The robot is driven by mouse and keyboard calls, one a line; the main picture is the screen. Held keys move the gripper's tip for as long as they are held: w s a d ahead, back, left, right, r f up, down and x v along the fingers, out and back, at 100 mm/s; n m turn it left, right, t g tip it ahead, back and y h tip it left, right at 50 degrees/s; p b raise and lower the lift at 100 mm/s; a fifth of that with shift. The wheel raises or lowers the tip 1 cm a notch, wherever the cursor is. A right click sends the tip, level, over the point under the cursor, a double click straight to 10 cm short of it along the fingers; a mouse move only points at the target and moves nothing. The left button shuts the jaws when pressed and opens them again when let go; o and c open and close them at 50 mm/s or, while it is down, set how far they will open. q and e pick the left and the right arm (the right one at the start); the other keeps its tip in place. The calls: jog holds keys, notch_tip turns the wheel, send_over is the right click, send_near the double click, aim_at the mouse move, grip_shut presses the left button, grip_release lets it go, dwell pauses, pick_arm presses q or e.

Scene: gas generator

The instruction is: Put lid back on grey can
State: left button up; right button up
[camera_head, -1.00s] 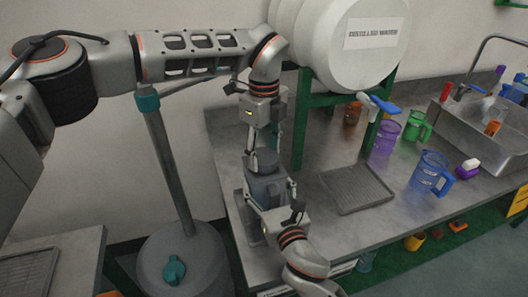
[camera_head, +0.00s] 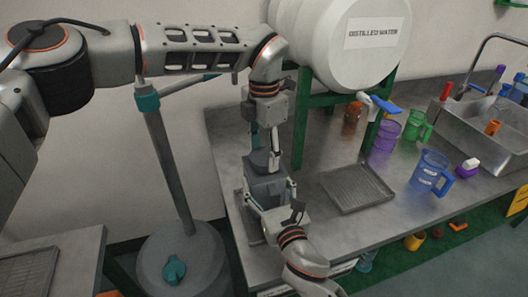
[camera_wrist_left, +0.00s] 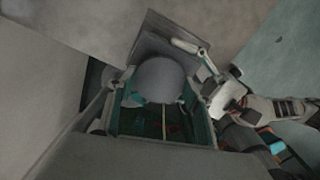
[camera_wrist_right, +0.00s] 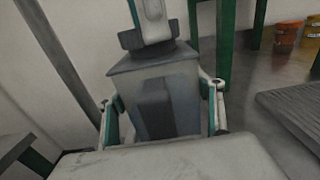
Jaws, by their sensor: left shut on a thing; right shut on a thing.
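The grey can (camera_head: 266,188) stands near the left end of the bench, upright, with a squared body, tapered top and handle (camera_wrist_right: 156,108). My right gripper (camera_head: 268,194) is shut around its body, a finger on each side in the right wrist view (camera_wrist_right: 165,108). The dark grey lid (camera_head: 259,159) is at the can's top; it also shows in the right wrist view (camera_wrist_right: 148,36). My left gripper (camera_head: 263,148) points down and is shut on the lid. The lid appears to touch the can's top; whether it is seated is unclear. In the left wrist view a rounded grey top (camera_wrist_left: 160,78) lies between the fingers.
A green stand (camera_head: 299,120) with a white distilled water barrel (camera_head: 345,75) rises just right of the can. A grey ribbed tray (camera_head: 356,188), a blue jug (camera_head: 430,170) and coloured beakers stand further right. A grey drum (camera_head: 190,268) stands on the floor left.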

pick_arm(q)
jog(key=m, duration=1.4)
jog(key=o, duration=1.3)
notch_tip(320, 180, up, 12)
pick_arm(e)
jog(key=o, duration=2.3)
jog(key=shift+c, duration=0.2)
